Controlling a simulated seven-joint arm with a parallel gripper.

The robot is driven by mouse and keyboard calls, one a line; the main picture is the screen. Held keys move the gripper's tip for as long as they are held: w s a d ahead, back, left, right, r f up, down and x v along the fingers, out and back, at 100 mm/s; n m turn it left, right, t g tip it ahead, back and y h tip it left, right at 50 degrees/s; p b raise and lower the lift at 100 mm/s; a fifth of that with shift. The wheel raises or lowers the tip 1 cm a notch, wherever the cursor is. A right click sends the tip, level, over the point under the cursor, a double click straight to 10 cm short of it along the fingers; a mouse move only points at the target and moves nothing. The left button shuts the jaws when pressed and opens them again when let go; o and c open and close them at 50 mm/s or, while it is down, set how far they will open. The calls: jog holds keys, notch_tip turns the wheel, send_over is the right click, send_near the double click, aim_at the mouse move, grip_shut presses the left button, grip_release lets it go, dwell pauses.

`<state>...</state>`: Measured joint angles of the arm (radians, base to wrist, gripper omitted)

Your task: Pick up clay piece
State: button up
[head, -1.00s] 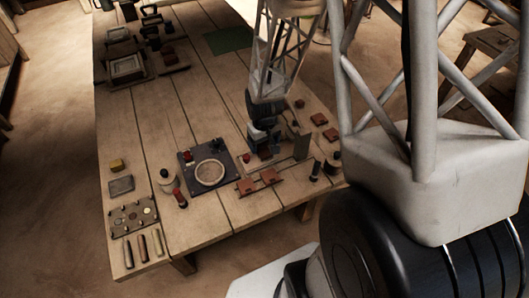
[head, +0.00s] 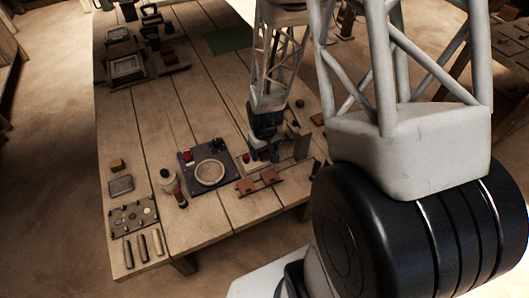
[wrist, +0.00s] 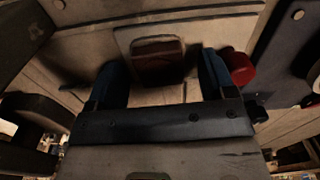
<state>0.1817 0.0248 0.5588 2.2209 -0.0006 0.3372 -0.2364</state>
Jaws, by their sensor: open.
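My gripper (wrist: 163,85) is open in the wrist view, with one blue finger on either side of the picture's middle. A reddish-brown clay piece (wrist: 158,56) lies between and just beyond the fingertips, on a pale plate, with space on both sides of it. In the head view my gripper (head: 264,152) is low over the right front part of the table. The piece below it cannot be made out there. Other reddish-brown pieces (head: 247,186) lie in front of my gripper, and one (head: 317,118) lies behind it to the right.
A red knob (wrist: 241,69) is close beside the right finger in the wrist view. A dark panel (head: 225,178) with a round pale plate (head: 210,173) lies left of my gripper. A small upright plate (head: 301,146) stands to its right. The table's middle (head: 185,105) is clear.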

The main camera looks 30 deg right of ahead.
jog(key=shift+c, duration=0.2)
jog(key=c, duration=1)
jog(key=shift+o, duration=0.2)
jog(key=shift+r, duration=0.15)
jog(key=shift+r, duration=1.65)
jog(key=s+a, duration=0.1)
jog(key=s, duration=0.4)
jog(key=s+a+r, duration=0.1)
jog(key=s, duration=0.9)
jog(key=shift+s+a+r, duration=0.2)
jog(key=shift+s+a, duration=0.2)
